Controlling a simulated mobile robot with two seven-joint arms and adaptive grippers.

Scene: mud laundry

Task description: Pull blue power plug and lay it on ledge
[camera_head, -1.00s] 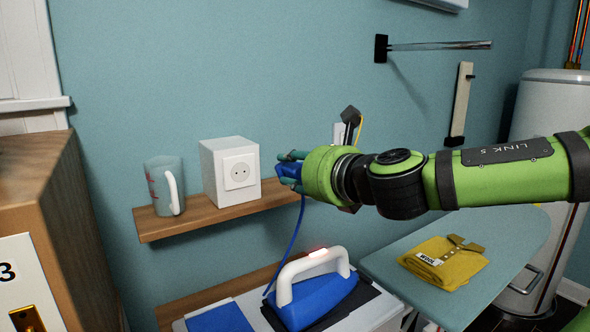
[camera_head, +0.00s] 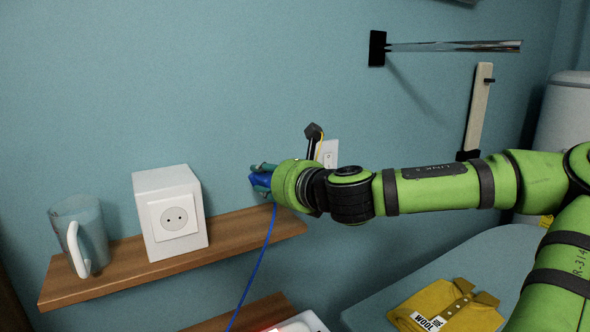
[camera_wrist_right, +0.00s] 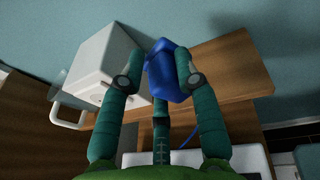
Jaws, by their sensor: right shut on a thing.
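The blue power plug (camera_head: 261,181) is held between the teal fingers of my right gripper (camera_head: 262,180), just above the right part of the wooden ledge (camera_head: 240,231). In the right wrist view the plug (camera_wrist_right: 168,72) sits between the fingertips, over the ledge (camera_wrist_right: 225,68). I cannot tell whether it touches the wood. Its blue cord (camera_head: 258,262) hangs down in front of the ledge. The white socket box (camera_head: 170,211) stands on the ledge to the left, its outlet empty. My left gripper is not in view.
A clear mug (camera_head: 83,232) stands at the ledge's left end. A wall switch (camera_head: 327,154) and a dark bracket are behind my right wrist. A folded yellow garment (camera_head: 447,309) lies on the ironing board (camera_head: 400,291). Bare ledge lies right of the box.

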